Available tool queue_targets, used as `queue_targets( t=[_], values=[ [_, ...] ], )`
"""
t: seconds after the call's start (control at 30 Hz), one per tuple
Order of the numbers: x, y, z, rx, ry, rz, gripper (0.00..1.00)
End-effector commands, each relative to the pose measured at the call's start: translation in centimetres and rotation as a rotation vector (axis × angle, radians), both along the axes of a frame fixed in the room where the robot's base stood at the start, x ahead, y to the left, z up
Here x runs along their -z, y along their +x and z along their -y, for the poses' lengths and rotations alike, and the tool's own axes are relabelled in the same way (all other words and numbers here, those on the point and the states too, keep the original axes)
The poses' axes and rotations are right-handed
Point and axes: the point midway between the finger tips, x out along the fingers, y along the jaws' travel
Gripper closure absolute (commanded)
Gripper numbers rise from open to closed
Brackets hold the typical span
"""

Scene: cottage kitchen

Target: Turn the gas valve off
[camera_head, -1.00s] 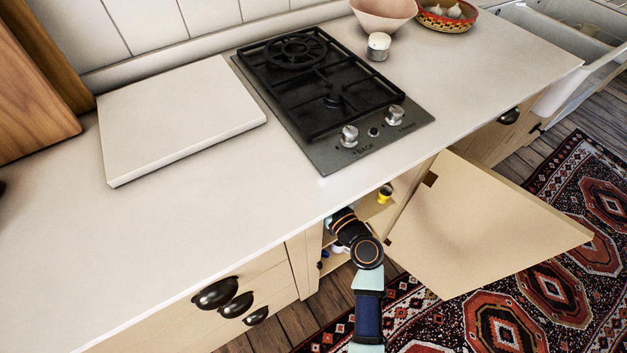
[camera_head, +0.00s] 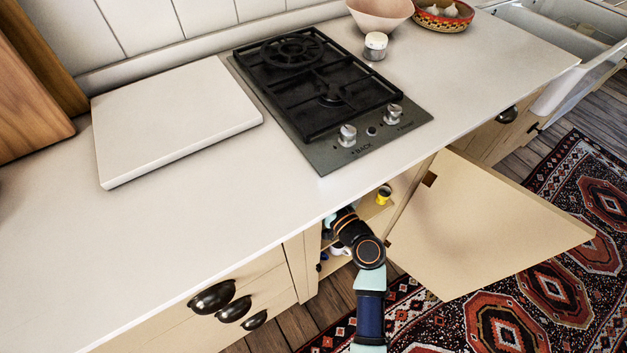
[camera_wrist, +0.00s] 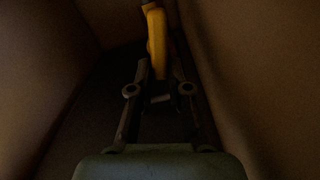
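A yellow handle (camera_wrist: 156,42), which looks like the gas valve's lever, shows in the dim wrist view, ahead of my gripper (camera_wrist: 161,75). The handle's near end lies between the two dark fingers. The fingers stand apart with a narrow dark gap beside the handle, so contact is not clear. The valve body and pipe are hidden in shadow. In the head view my arm reaches into the open cabinet under the counter, and my gripper is hidden there.
The gas hob (camera_head: 322,92) sits on the white counter (camera_head: 230,230) above the cabinet. The open cabinet door (camera_head: 480,225) stands right of my arm. A small yellow item (camera_head: 383,195) sits on a shelf inside. Cabinet walls (camera_wrist: 250,80) close in on both sides.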

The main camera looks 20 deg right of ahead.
Motion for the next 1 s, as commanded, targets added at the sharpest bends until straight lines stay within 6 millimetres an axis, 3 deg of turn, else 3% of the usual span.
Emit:
queue_targets(
  t=[0.03,0.1,0.47,0.57,0.8,1.0],
  values=[
    [0.0,0.0,0.0,0.000,0.000,0.000,0.72],
    [0.0,0.0,0.0,0.000,-0.001,0.000,0.60],
    [0.0,-0.5,0.1,0.001,-0.001,0.000,0.59],
    [0.1,-2.2,0.4,0.003,-0.001,-0.001,0.59],
    [0.0,-8.1,1.2,0.005,-0.001,0.000,0.59],
    [0.0,-11.3,1.6,0.002,0.000,0.000,0.59]
  ],
)
